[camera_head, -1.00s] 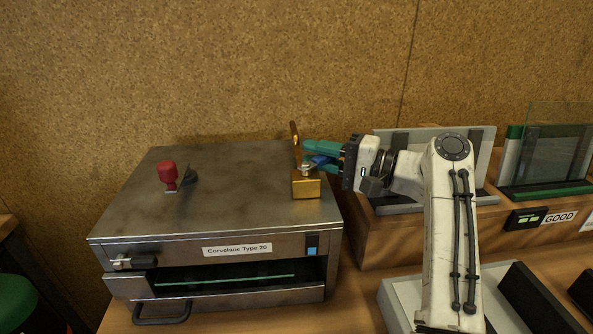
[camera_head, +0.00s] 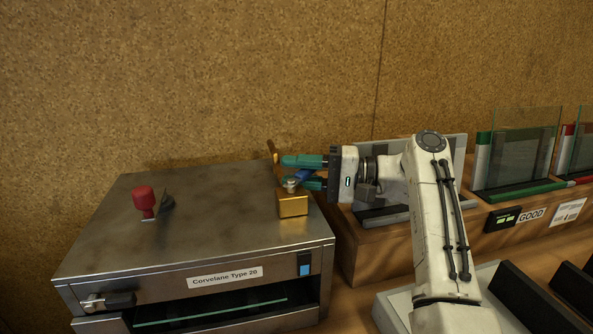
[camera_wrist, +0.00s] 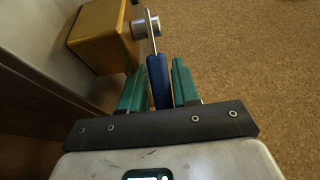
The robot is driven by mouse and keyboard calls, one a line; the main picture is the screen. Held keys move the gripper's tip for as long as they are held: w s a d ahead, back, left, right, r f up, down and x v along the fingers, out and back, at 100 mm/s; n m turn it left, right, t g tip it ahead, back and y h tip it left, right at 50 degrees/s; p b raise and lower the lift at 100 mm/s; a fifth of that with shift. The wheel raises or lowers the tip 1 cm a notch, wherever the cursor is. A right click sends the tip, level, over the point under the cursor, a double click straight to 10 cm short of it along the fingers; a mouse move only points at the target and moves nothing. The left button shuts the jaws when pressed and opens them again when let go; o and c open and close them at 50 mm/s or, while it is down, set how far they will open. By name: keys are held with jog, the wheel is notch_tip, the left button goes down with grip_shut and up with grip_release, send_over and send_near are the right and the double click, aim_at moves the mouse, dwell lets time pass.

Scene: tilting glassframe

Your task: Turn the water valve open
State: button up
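The water valve is a brass block (camera_head: 292,204) at the right back corner of the oven-like machine's top, with a silver stem and a lever with a blue handle (camera_head: 305,175). The handle points to the right and slightly up, away from the stem. My gripper (camera_head: 303,172) comes from the right, with one teal finger on each side of the handle. In the wrist view the blue handle (camera_wrist: 159,80) lies between the teal fingers, close against them, and the brass block (camera_wrist: 100,38) is at upper left. The lower finger partly hides the handle in the head view.
The metal machine (camera_head: 215,225) has a red knob (camera_head: 144,198) on top and a glass sheet (camera_head: 210,312) in its front slot. At right, a wooden bench carries a grey rack (camera_head: 390,215) and a green rack with glass (camera_head: 515,150). A cork wall stands behind.

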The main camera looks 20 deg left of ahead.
jog(key=shift+o, duration=0.9)
jog(key=shift+r, duration=0.1)
jog(key=v, duration=1)
jog(key=shift+d+b, duration=0.4)
jog(key=shift+w, duration=0.1)
